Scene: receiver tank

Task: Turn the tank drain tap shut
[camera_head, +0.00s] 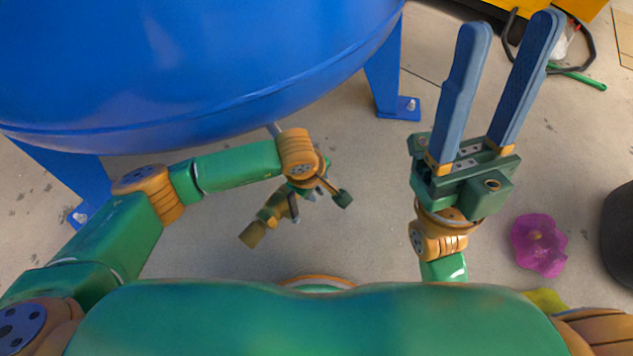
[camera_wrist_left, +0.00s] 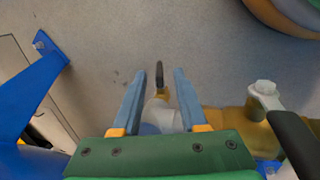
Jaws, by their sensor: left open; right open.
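The brass drain tap (camera_head: 268,214) lies below the blue tank (camera_head: 215,70) in the head view, partly hidden by my left wrist. In the left wrist view its brass body (camera_wrist_left: 228,121) runs in from the right, with a pale nut (camera_wrist_left: 264,88) and a black lever (camera_wrist_left: 292,145) right of my fingers. My left gripper (camera_wrist_left: 160,72) is open. A pale fitting and a dark upright piece show between its fingers; I cannot tell whether they touch. My right gripper (camera_head: 510,80) is open and empty, raised to the right, away from the tap.
A blue tank leg (camera_head: 385,80) is bolted to the floor behind the tap. A magenta object (camera_head: 539,244) lies on the floor at right, beside a dark rounded object (camera_head: 620,235). A black cable and a green rod (camera_head: 585,79) lie at top right. The floor between is open.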

